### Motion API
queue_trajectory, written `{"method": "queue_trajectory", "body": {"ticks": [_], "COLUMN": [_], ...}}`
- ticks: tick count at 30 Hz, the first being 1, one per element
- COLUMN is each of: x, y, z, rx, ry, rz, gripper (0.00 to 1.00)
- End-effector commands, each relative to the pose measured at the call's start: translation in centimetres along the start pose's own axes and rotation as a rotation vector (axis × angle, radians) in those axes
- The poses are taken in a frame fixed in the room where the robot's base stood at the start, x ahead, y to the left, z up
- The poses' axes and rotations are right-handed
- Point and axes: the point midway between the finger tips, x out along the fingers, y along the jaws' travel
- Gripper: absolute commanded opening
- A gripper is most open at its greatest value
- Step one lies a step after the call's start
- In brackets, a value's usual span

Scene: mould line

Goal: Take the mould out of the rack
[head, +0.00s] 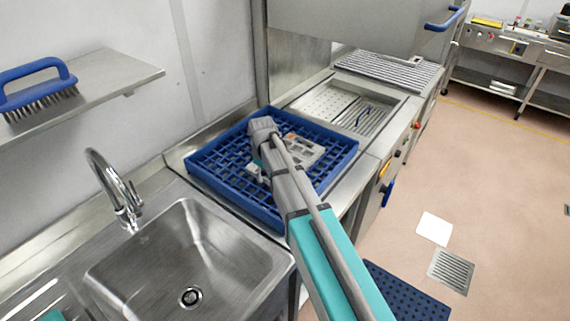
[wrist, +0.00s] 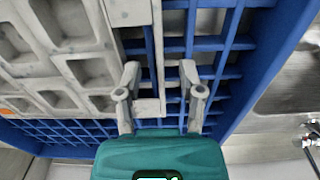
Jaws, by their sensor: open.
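The grey mould (head: 304,151) lies in the blue rack (head: 213,181) beside the sink. In the wrist view the mould (wrist: 88,71) fills the left side and shows rows of square hollows. A small grey tab (wrist: 149,107) shows between the fingers, low in the gap; I cannot tell whether either finger touches it. My gripper (wrist: 160,75) is open over the rack's blue grid at the mould's edge. In the head view my arm hides part of the mould, and the gripper (head: 256,168) shows only in part.
A steel sink (head: 188,255) with a tap (head: 115,190) is at the front left. A shelf (head: 95,92) with a blue brush (head: 38,88) hangs on the wall. A hooded machine (head: 350,30) and a perforated tray (head: 335,101) stand behind the rack. The floor to the right is mostly open.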

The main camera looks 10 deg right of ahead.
Motion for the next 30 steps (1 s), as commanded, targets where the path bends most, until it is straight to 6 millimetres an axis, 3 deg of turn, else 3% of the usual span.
{"method": "queue_trajectory", "body": {"ticks": [7,28,30], "x": [1.7,1.8,1.8], "y": [0.0,-0.1,-0.1], "z": [0.0,0.0,0.0], "rx": [0.000,-0.001,-0.001], "ry": [0.000,0.000,0.000], "rz": [0.000,0.000,0.000], "gripper": [0.50,0.50,0.37]}}
